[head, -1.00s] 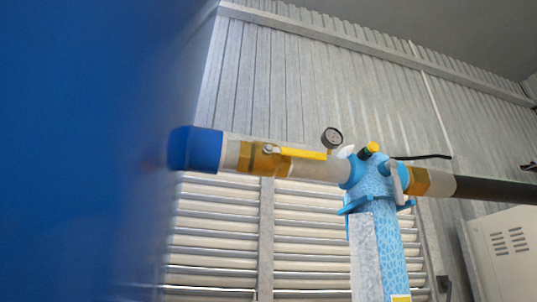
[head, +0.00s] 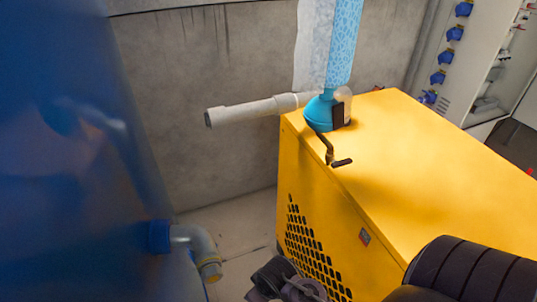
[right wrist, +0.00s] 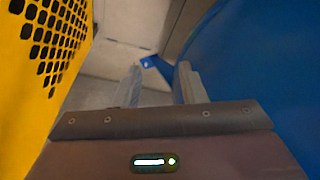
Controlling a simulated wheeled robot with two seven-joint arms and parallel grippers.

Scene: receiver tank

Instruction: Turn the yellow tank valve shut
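The blue tank (head: 60,150) fills the left of the head view. Low on it, a blue fitting (head: 159,237) leads into a grey elbow pipe (head: 196,243) with a yellowish band near its lower end. I cannot tell whether that is the yellow valve; no yellow handle shows clearly. My right gripper (right wrist: 158,88) is open and empty in the right wrist view, between the yellow cabinet and the tank (right wrist: 255,75). Dark parts of my arm show at the bottom of the head view. My left gripper is not in view.
A yellow cabinet (head: 420,160) with a perforated side takes up the right; its side also shows in the right wrist view (right wrist: 25,100). A narrow floor gap (head: 235,220) lies between cabinet and tank.

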